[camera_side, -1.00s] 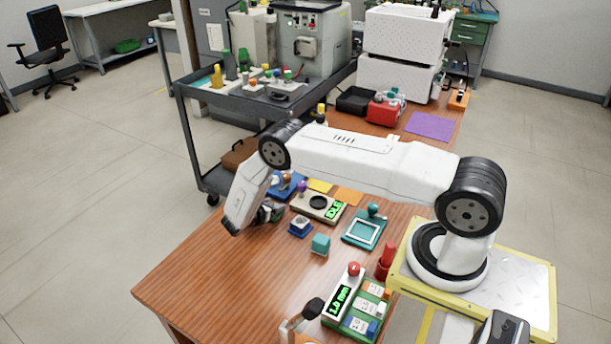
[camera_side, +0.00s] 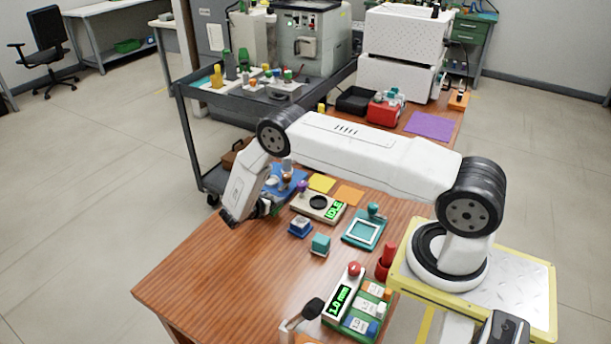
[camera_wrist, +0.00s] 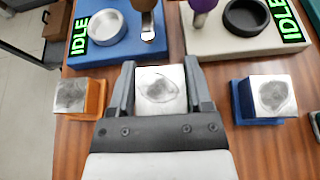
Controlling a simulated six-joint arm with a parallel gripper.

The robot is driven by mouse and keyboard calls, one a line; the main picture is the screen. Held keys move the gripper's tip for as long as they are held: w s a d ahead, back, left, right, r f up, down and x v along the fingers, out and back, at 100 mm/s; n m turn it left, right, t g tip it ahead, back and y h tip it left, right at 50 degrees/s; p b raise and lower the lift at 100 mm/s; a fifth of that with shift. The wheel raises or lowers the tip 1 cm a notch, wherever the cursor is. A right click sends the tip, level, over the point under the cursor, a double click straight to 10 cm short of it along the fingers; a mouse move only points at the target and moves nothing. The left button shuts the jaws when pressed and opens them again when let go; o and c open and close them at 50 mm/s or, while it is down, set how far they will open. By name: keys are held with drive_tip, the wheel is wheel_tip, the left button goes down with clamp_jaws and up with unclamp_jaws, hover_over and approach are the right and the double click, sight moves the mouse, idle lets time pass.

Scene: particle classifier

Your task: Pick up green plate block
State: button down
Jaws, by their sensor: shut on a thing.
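In the wrist view, my gripper (camera_wrist: 160,75) is shut on a block (camera_wrist: 160,95) with a pale silver top and a dark rough outline on it. The jaws hide its lower part, so the colour of its plate cannot be seen. In the side view, my gripper (camera_side: 263,208) is at the table's far left side, and the held block is mostly hidden by the wrist. I cannot tell whether the block is clear of the table.
In the wrist view, a block on an orange plate (camera_wrist: 99,97) stands left and one on a blue plate (camera_wrist: 236,102) right. A blue device (camera_wrist: 82,58) and a beige device (camera_wrist: 207,42) lie ahead. The table's front left (camera_side: 215,285) is clear.

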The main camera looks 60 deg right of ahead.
drive_tip(key=s+a+r, duration=0.4)
drive_tip(key=s+r, duration=0.6)
drive_tip(key=s, duration=0.3)
drive_tip(key=shift+s, duration=0.2)
drive_tip(key=shift+r, duration=0.1)
drive_tip(key=shift+d, duration=0.1)
idle(0.5)
